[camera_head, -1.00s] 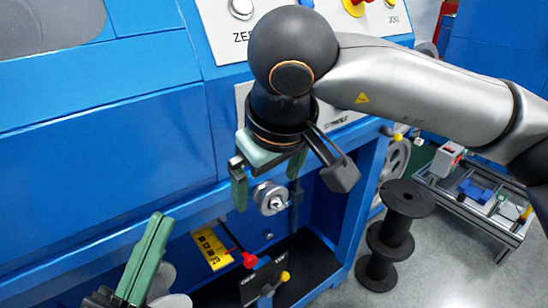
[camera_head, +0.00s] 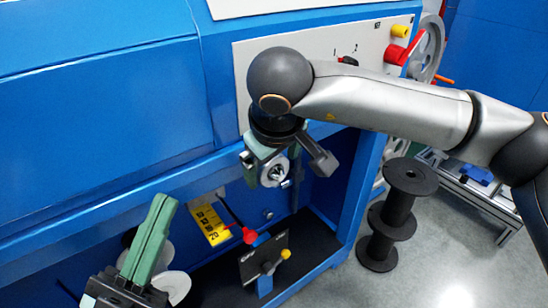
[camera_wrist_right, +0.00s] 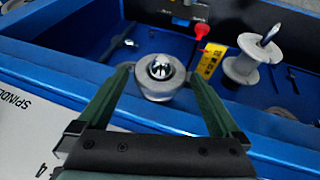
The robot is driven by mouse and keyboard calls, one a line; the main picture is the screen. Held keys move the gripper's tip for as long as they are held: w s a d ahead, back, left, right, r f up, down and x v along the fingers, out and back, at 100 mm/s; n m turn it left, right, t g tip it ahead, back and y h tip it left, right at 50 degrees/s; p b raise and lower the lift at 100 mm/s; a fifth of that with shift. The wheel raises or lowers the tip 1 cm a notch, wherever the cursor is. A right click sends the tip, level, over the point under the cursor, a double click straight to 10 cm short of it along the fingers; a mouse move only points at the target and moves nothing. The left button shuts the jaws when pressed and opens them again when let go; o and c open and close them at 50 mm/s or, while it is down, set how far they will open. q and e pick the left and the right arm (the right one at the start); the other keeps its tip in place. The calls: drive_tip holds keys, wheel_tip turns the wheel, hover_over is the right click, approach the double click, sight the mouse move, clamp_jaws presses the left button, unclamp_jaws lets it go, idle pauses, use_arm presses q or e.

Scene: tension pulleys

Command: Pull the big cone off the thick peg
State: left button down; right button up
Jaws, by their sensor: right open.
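A grey, round, cone-like pulley (camera_head: 274,172) sits on a shiny metal peg at the front of the blue machine. In the right wrist view this pulley (camera_wrist_right: 157,91) is seen end-on, with the peg's bright tip (camera_wrist_right: 160,67) in its middle. My right gripper (camera_head: 271,180) is open, with one green finger on each side of the pulley; I cannot tell whether they touch it. My left gripper (camera_head: 149,238) is at the lower left, its green fingers together and apart from the pulley. A second pale pulley (camera_wrist_right: 245,69) sits on another peg.
Below are a yellow scale (camera_head: 210,224), a red knob (camera_head: 249,235) and a dark plate (camera_head: 264,257) inside the blue frame. Pale discs (camera_head: 172,286) are beside my left gripper. A black spool stand (camera_head: 391,224) is on the floor at right.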

drive_tip(key=shift+w+f, duration=0.15)
drive_tip(key=shift+f, duration=0.1)
drive_tip(key=shift+r, duration=0.1)
drive_tip(key=c, duration=1.3)
drive_tip(key=shift+c, duration=0.2)
drive_tip(key=shift+d, duration=0.1)
drive_tip(key=shift+s+d, duration=0.15)
drive_tip(key=shift+s, duration=0.2)
drive_tip(key=shift+s+d+b, duration=0.3)
drive_tip(key=shift+s+d, duration=0.15)
drive_tip(key=shift+s, duration=0.15)
drive_tip(key=shift+s+d+b, duration=0.25)
drive_tip(key=shift+s+d, duration=0.15)
drive_tip(key=shift+s, duration=0.2)
drive_tip(key=shift+s+d+b, duration=0.4)
drive_tip(key=shift+s+d, duration=0.55)
drive_tip(key=shift+s, duration=0.3)
drive_tip(key=shift+s, duration=0.1)
